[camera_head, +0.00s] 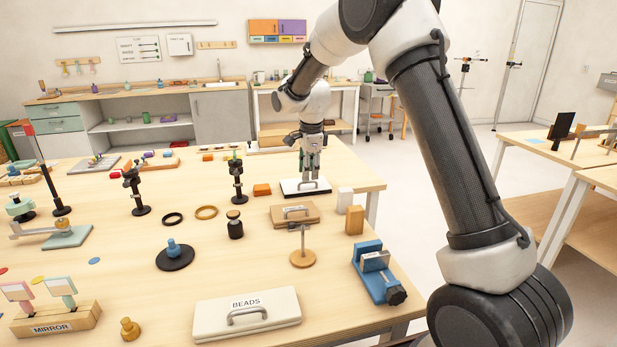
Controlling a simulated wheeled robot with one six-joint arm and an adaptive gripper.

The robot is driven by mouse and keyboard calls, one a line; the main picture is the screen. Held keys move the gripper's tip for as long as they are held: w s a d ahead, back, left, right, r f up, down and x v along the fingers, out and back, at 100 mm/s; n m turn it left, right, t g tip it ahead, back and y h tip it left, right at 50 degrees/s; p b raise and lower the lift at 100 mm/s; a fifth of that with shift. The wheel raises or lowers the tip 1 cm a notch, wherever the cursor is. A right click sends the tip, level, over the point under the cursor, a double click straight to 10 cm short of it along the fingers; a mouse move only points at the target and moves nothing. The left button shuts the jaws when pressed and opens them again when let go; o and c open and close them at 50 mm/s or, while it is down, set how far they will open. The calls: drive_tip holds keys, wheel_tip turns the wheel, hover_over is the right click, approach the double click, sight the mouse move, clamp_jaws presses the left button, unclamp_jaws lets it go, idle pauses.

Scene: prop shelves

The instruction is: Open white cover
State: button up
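A flat white cover (290,185) with a dark base edge and a small dark handle lies toward the back right of the table. My gripper (311,174) points straight down over it, with its fingertips at or just above the handle. Whether the fingers touch or grip the handle is too small to tell. The cover looks flat and closed. A larger white cover (275,305) with a grey handle and a BEADS label lies at the table's front, apart from my gripper.
A wooden box with a handle (284,218), a white block (345,196) and an orange-tan block (355,221) stand close in front of the gripper. A black stand (237,182) is to its left. A blue vise (374,272) sits near the right edge.

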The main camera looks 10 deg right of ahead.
sight(308, 190)
drive_tip(key=shift+w+f, duration=0.15)
drive_tip(key=shift+f, duration=0.6)
drive_tip(key=shift+w+f, duration=0.15)
drive_tip(key=shift+f, duration=0.6)
clamp_jaws()
drive_tip(key=shift+r, duration=0.1)
